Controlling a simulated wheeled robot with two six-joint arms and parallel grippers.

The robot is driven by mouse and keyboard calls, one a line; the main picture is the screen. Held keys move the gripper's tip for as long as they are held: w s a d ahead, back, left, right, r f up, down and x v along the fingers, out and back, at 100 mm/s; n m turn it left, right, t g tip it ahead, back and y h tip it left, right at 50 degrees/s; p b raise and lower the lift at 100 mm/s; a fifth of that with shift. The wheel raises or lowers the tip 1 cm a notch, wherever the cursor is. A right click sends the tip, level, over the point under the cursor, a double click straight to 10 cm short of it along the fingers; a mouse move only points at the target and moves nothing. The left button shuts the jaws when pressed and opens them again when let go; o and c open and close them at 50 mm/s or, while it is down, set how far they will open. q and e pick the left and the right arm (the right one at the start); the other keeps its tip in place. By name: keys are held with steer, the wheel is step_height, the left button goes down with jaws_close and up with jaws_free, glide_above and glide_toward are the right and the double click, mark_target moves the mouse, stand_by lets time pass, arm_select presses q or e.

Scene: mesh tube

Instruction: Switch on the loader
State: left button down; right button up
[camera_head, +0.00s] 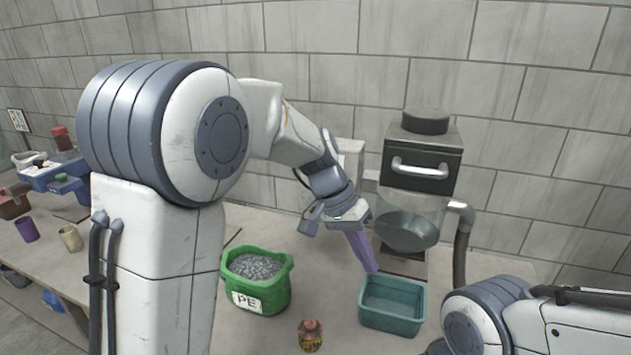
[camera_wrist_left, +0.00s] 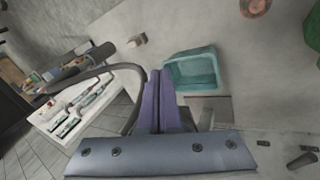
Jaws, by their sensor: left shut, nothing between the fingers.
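The loader (camera_head: 423,155) stands at the back against the wall. It has a black boxy head with a white handle, a round dark cap on top, a clear rounded hopper (camera_head: 405,232) below and a grey hose (camera_head: 462,240) on its right. I cannot make out a switch on it. My left gripper (camera_head: 371,268) has purple fingers, shut and empty, pointing down in front of the hopper, above and behind the teal bin. The fingers also show in the left wrist view (camera_wrist_left: 161,76). My right arm enters at the lower right; its gripper is out of view.
The teal bin (camera_head: 392,325) stands in front of the loader. A green sack of grey pellets marked PE (camera_head: 245,302) and a small brown jar (camera_head: 311,336) are to its left. Cups and blue bins stand far left.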

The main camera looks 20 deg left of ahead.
arm_select(q)
steer(key=w+a+r+t+h+p, duration=0.1)
steer(key=w+a+r+t, duration=0.1)
steer(key=w+a, duration=0.4)
steer(key=w+a+r+n+t+h+p, duration=0.1)
steer(key=w+a, duration=0.5)
steer(key=a, duration=0.6)
steer(key=w+a+r+t+h+p, duration=0.1)
steer(key=w+a+r+t+p, duration=0.2)
steer(key=w+a, duration=0.3)
steer(key=a, duration=0.4)
steer(key=shift+r+n+t+h, duration=0.25)
steer(key=shift+n+t+h, duration=0.05)
steer(key=shift+n, duration=0.1)
arm_select(e)
step_height(320, 180, up, 7)
steer(key=shift+f, duration=0.15)
arm_select(q)
steer(key=shift+w+d, duration=0.1)
steer(key=shift+d, duration=0.05)
steer(key=s+f+p+x, duration=0.2)
steer(key=p+x, duration=0.5)
steer(key=x, duration=0.5)
steer(key=shift+d, duration=0.35)
arm_select(e)
step_height(320, 180, up, 7)
arm_select(q)
steer(key=shift+s+f, duration=0.1)
steer(key=shift+f, duration=0.1)
